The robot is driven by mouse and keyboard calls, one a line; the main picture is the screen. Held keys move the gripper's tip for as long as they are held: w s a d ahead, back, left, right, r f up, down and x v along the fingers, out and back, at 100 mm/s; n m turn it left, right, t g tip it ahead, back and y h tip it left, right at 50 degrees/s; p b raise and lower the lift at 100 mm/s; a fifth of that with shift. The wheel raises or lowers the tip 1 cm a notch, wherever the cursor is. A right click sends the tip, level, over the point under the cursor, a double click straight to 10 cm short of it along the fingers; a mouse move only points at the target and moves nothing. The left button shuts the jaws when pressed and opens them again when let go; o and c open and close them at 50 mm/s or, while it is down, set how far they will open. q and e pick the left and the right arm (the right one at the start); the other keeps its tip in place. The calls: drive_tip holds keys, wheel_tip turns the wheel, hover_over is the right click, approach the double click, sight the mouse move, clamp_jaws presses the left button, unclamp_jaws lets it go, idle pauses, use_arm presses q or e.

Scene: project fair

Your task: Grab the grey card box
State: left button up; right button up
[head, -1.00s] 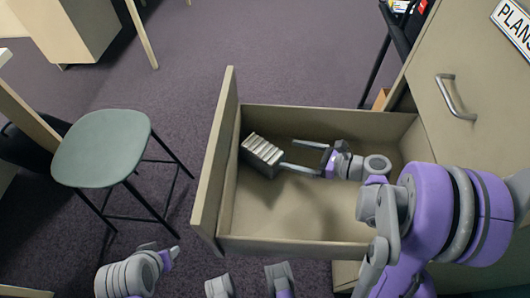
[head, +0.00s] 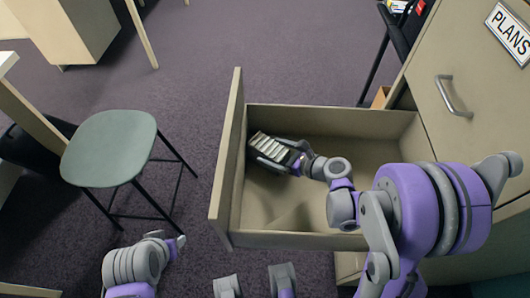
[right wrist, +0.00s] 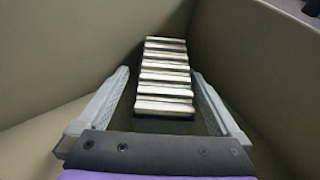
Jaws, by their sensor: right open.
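The grey card box (head: 264,147), with a row of pale cards or dividers standing in it, sits in the far left corner of the open drawer. In the right wrist view the box (right wrist: 165,126) shows its dark front below the pale rows. My right gripper (head: 268,150) is open inside the drawer, one finger on each side of the box. In the right wrist view the fingers (right wrist: 160,74) flank it, with a gap visible on both sides. The box's lower part is partly hidden by the gripper.
The beige drawer (head: 318,241) is pulled out from a cabinet (head: 443,60) with a metal handle and a PLANS sign (head: 510,32). A green-topped stool (head: 108,147) stands left of the drawer. Carpet is open beyond it.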

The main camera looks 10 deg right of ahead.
drive_tip(key=shift+x, duration=1.55)
drive_tip(key=c, duration=1.5)
